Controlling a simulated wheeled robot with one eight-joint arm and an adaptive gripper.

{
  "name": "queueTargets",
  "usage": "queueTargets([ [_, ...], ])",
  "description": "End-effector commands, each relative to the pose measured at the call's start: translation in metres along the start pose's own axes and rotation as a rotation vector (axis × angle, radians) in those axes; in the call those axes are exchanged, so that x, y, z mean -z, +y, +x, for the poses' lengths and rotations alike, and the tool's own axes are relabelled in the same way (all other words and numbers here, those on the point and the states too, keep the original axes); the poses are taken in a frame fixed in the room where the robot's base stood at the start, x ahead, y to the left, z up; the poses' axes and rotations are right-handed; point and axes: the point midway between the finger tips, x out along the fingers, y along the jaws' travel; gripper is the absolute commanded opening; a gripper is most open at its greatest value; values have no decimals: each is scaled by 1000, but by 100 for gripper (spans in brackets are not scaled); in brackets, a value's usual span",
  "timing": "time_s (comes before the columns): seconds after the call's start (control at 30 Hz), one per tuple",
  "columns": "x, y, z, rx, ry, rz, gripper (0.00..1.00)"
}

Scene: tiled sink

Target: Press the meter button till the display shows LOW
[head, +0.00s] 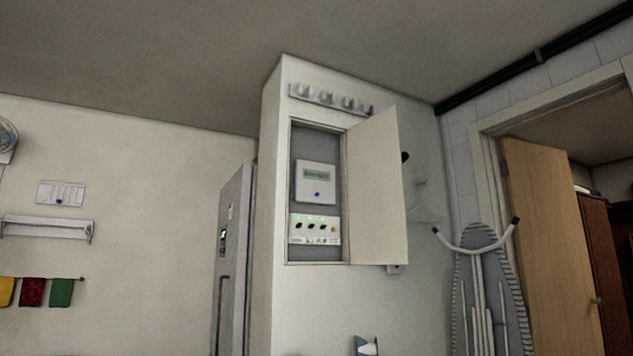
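The meter (316,183) is a white box inside an open wall cabinet in the middle of the head view. Its greenish display (317,174) carries dark characters too small to read. A small blue button (317,194) sits below the display. Under the meter is a white panel (315,229) with green lights, dark switches and a yellow button. My gripper is not in view.
The cabinet door (376,190) stands open to the right. A hook rail (330,98) is above the cabinet. A grey fridge (233,260) stands left of the cabinet wall. An ironing board (485,290) leans by the open wooden door (550,245) at right.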

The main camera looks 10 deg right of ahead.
Motion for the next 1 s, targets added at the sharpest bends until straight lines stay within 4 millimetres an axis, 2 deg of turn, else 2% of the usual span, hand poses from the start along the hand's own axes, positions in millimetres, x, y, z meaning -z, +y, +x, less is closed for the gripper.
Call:
queueTargets([
  [0.03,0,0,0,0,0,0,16],
  [0.1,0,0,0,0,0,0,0],
  [1.0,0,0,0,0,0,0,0],
])
